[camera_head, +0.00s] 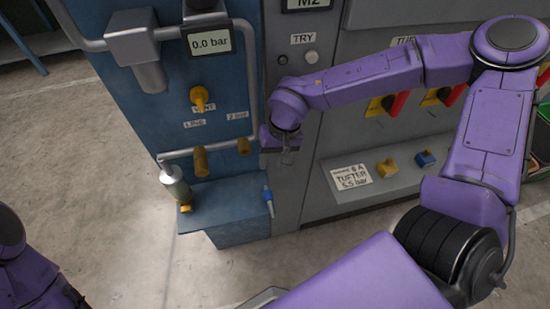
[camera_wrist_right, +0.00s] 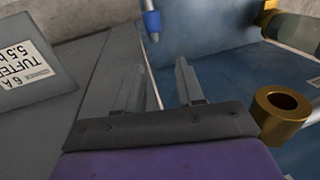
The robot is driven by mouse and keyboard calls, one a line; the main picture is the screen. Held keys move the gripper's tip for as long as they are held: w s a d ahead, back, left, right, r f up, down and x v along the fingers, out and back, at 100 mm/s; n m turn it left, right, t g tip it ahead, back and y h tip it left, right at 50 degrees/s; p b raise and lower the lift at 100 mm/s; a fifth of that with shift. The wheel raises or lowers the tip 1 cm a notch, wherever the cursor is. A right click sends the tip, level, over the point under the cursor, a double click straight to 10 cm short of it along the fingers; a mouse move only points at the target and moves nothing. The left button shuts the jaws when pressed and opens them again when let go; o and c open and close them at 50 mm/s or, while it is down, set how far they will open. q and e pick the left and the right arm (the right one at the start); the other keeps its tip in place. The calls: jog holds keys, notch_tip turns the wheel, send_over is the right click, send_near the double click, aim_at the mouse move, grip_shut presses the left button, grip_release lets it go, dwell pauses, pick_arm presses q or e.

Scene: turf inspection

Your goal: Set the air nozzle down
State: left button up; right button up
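A slim blue-and-grey piece that looks like the air nozzle (camera_head: 268,197) is at the right edge of the blue ledge (camera_head: 222,205) on the blue cabinet. In the right wrist view the blue-and-white nozzle (camera_wrist_right: 152,20) shows at the top, beyond my fingertips and apart from them. My right gripper (camera_head: 287,158) is above the nozzle, in front of the cabinet. In the wrist view its two fingers (camera_wrist_right: 158,75) stand apart with nothing between them. My left gripper is out of view; only purple arm parts show at lower left.
A gauge reading 0.0 bar (camera_head: 210,41), a yellow vent knob (camera_head: 199,97) and brass pipe fittings (camera_head: 201,162) project from the cabinet. A grey-and-brass canister (camera_head: 175,187) hangs at left. A grey shelf (camera_head: 400,183) carries a tufter label, yellow and blue blocks. Floor at left is clear.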

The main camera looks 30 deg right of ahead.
jog(key=s+d+f+m+h, duration=0.1)
jog(key=s+d+f+h, duration=0.4)
jog(key=f, duration=0.3)
jog(key=s+d+f+m+h, duration=0.2)
jog(key=s+d+f+h, duration=0.15)
jog(key=s+f, duration=0.35)
jog(key=s+f+t+y, duration=0.2)
jog(key=s+f, duration=0.4)
jog(key=s, duration=0.2)
jog(key=shift+s+d+f+m+y, duration=0.3)
jog(key=shift+y, duration=0.05)
